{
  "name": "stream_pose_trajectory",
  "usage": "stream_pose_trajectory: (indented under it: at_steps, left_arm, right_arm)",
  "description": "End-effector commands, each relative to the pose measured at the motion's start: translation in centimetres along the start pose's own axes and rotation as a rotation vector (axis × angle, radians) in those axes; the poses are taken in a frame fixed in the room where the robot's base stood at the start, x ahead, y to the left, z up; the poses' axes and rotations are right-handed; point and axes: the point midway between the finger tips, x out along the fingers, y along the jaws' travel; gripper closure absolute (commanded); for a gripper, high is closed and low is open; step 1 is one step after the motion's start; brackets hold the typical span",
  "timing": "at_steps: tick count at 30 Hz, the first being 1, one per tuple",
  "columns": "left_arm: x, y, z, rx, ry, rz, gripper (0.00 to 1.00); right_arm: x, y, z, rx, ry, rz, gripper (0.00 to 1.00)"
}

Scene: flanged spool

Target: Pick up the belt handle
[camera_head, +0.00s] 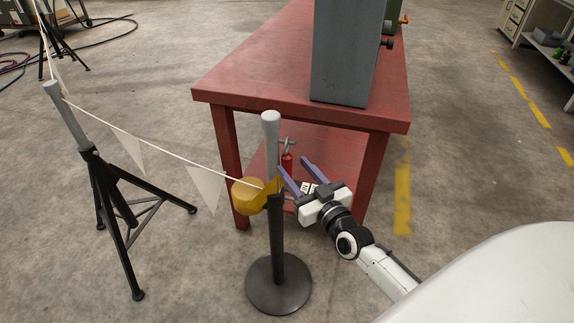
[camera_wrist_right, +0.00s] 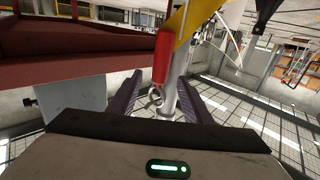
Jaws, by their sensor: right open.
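The belt handle (camera_head: 287,164) is a small red grip with a grey metal hook at its top, beside the dark post (camera_head: 277,240). In the right wrist view the red handle (camera_wrist_right: 161,60) hangs from a yellow strap (camera_wrist_right: 186,30), with a metal ring at its end. My right gripper (camera_head: 292,164) is open, its two purple fingers apart and pointing at the handle. In the wrist view the handle appears between the fingertips (camera_wrist_right: 158,76); contact cannot be told. A yellow round spool (camera_head: 248,196) is on the post's left side. My left gripper is not in view.
A red table (camera_head: 240,80) with a grey box (camera_head: 345,55) stands just behind the post. A white cord with pennants (camera_head: 128,148) runs from a black tripod (camera_head: 120,215) to the post.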

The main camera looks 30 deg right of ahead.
Motion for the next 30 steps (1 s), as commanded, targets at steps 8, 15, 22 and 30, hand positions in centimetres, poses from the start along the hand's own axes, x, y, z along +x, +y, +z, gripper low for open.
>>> stream_pose_trajectory:
  at_steps: [8,15,22,30]
  left_arm:
    - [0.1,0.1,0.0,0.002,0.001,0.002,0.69]
    - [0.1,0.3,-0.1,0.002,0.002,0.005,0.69]
    - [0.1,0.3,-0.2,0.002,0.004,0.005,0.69]
    - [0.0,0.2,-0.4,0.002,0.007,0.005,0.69]
  right_arm:
    - [2.3,0.0,0.1,-0.001,0.000,0.000,0.55]
    - [2.3,0.0,0.1,-0.001,-0.001,0.000,0.69]
    - [2.3,0.0,0.0,-0.001,0.001,0.000,1.00]
    - [2.3,0.0,-0.3,0.000,0.002,0.000,1.00]
